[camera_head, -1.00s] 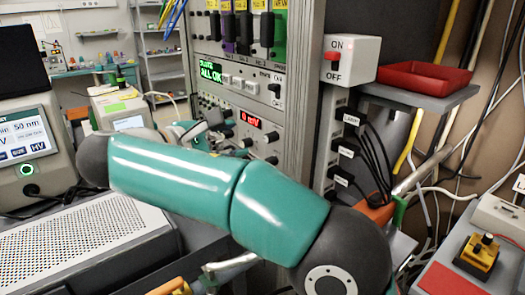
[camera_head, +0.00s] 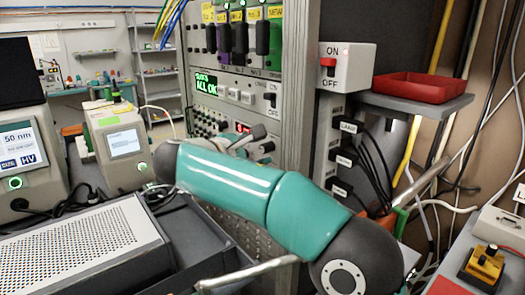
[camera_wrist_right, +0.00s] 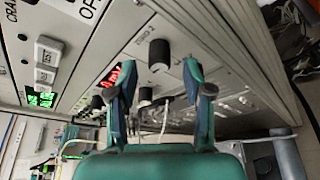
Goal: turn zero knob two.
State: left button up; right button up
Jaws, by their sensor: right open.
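In the right wrist view the instrument panel fills the frame at a steep angle, with a black knob (camera_wrist_right: 158,55) and another black knob (camera_wrist_right: 146,97) on it. A further knob (camera_wrist_right: 98,101) lies near the left finger. My left gripper is not in view.
A white ON/OFF box (camera_head: 347,66) with a red switch and a red tray (camera_head: 422,88) are right of the rack. Black cables (camera_head: 372,150) hang below the box. A perforated grey instrument (camera_head: 75,248) stands at lower left.

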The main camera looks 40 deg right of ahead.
jog(key=shift+x, duration=1.2)
jog(key=shift+f, duration=0.1)
grip_shut()
